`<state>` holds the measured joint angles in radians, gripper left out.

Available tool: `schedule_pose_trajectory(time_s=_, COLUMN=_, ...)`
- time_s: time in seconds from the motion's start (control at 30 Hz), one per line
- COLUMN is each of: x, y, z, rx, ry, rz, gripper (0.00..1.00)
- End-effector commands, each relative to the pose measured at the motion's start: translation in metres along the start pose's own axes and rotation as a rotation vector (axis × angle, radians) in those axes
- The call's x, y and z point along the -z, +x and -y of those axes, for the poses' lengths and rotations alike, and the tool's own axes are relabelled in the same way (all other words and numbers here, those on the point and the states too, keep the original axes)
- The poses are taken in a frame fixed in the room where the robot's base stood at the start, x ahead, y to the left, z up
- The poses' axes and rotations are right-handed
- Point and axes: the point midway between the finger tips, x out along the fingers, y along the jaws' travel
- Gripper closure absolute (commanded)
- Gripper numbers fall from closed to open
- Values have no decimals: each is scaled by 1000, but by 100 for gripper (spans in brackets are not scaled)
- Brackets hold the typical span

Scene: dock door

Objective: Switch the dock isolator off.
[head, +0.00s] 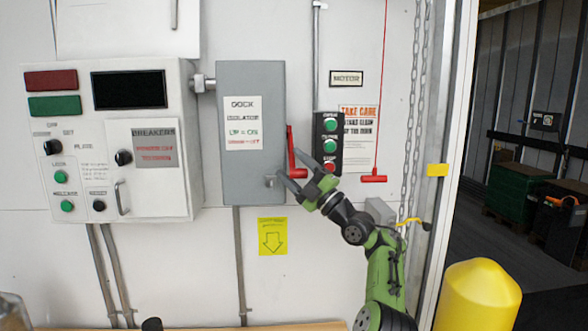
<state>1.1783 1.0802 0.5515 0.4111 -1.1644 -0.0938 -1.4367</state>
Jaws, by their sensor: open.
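The dock isolator (254,180) is a grey box on the white wall, with a label that reads up for on. Its red lever (291,145) is on the right side of the box, with a red end near my gripper. My gripper (286,188) is open beside the lower end of the lever, at the box's lower right. I cannot tell whether a finger touches the lever. The lever's exact position is partly unclear behind the fingers.
A button station (328,150) with green and red buttons stands just right of the lever. A red pull handle (373,178) hangs on a cord, with a chain (414,120) beside it. A control cabinet (120,140) is left. A yellow bollard (478,296) stands lower right.

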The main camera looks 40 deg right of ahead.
Motion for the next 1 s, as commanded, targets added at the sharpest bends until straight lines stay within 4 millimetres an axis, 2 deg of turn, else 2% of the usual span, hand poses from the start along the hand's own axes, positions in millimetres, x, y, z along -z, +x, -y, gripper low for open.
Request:
schedule_pose_trajectory(time_s=0.17, x=-2, y=-21, z=4, rx=1, ry=-5, rz=3, gripper=36)
schedule_pose_trajectory(time_s=0.5, x=-2, y=-112, z=5, rx=0, ry=0, rz=5, gripper=36)
schedule_pose_trajectory(time_s=0.63, x=-1, y=-140, z=3, rx=0, ry=0, rz=3, gripper=36)
schedule_pose_trajectory(time_s=0.8, x=0, y=-157, z=2, rx=0, ry=1, rz=0, gripper=36)
schedule_pose_trajectory(time_s=1.0, x=1, y=-158, z=0, rx=0, ry=1, rz=-1, gripper=36)
